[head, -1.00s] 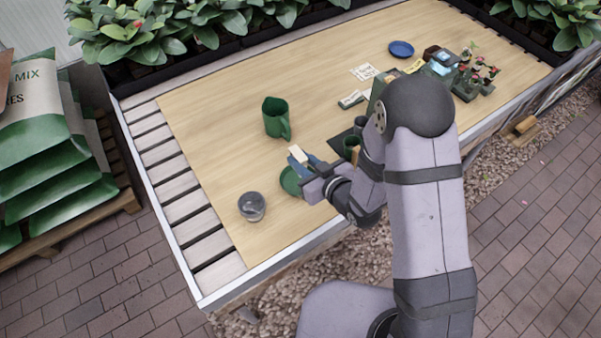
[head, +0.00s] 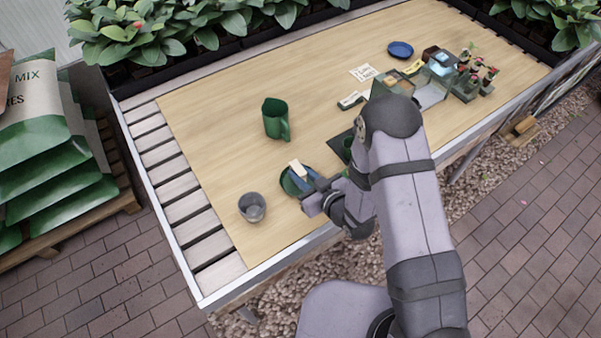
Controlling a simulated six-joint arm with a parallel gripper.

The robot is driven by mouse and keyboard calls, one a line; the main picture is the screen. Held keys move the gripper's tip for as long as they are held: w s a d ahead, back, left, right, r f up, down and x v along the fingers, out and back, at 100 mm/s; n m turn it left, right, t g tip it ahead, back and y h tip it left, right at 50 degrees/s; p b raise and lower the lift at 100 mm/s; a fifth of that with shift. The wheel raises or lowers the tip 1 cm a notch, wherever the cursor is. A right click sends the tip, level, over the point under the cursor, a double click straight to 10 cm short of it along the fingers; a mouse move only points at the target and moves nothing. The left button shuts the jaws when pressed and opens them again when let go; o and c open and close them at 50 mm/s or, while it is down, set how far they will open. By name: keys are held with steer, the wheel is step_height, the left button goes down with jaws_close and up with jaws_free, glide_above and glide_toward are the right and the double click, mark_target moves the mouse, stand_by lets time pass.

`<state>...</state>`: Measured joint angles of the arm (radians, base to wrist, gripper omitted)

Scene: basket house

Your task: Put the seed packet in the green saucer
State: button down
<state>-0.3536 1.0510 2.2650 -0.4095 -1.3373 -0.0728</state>
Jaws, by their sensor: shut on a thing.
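A grey cup (head: 252,208) stands left of the saucer, close to it. A green jug (head: 276,120) stands behind. A blue saucer (head: 401,49), paper labels (head: 363,72) and potted seedlings (head: 478,77) are at the far right. The table's middle is clear.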

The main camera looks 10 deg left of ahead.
steer(key=shift+f, duration=0.15)
steer(key=c, duration=1.6)
jaws_free()
steer(key=shift+r, duration=0.2)
steer(key=shift+s+d+r, duration=0.1)
steer(key=shift+s+d, duration=0.3)
steer(key=shift+d, duration=0.05)
steer(key=v, duration=0.7)
steer(key=shift+s+d+r, duration=0.1)
steer(key=shift+r, duration=0.15)
steer(key=p+v, duration=0.3)
steer(key=shift+s+d, duration=0.1)
steer(key=shift+s, duration=0.05)
steer(key=shift+f, duration=0.1)
